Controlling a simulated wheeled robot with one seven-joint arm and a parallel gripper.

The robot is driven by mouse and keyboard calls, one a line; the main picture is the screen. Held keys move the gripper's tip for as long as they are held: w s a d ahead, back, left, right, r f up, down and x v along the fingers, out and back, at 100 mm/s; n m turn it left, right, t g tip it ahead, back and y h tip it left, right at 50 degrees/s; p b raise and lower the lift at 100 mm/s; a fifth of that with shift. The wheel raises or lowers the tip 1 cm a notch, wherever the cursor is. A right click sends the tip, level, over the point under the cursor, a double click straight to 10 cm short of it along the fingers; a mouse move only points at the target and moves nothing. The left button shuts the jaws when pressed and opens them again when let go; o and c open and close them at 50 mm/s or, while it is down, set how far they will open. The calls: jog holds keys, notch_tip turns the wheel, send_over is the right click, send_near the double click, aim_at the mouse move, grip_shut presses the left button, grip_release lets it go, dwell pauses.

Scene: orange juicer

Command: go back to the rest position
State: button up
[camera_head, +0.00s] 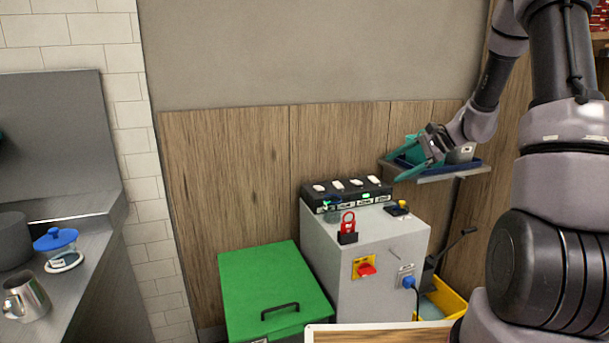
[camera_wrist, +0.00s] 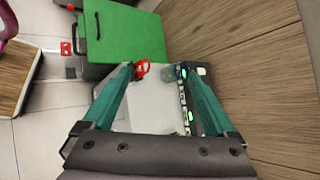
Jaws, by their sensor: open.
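My gripper (camera_head: 426,152) is at the right in the head view, in front of the wood-panelled wall and over a small dark shelf tray (camera_head: 440,176). In the wrist view its two teal fingers (camera_wrist: 158,78) are spread apart with nothing held between them. Beyond them lies the grey machine cabinet (camera_head: 372,250), whose top also shows in the wrist view (camera_wrist: 150,108). A red padlock (camera_head: 348,225) stands on the cabinet top. A black switch strip (camera_head: 345,192) with white rockers and green lights runs along its back. Whether my gripper touches the tray cannot be told.
A green lidded bin (camera_head: 270,285) stands left of the cabinet. A yellow crate (camera_head: 442,300) is low at the right. A wooden board edge (camera_head: 385,334) is at the bottom.

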jog(key=s+a+r+n+h, duration=0.2)
jog(key=s+r+n, duration=0.1)
jog(key=s+r, duration=0.35)
jog(key=s+a+r+n+h, duration=0.2)
jog(key=s+a+r+n, duration=0.1)
jog(key=s+r, duration=0.35)
jog(key=s+d+r+n+t+h, duration=0.1)
jog(key=s+r+n+h, duration=0.1)
jog(key=s, duration=0.5)
jog(key=s+d+r+n+t+h, duration=0.1)
jog(key=s+r, duration=0.3)
jog(key=s, duration=0.4)
jog(key=shift+s+n+t+h, duration=0.3)
jog(key=shift+n+t+h, duration=0.1)
jog(key=shift+n+t, duration=0.15)
jog(key=shift+d+r, duration=0.1)
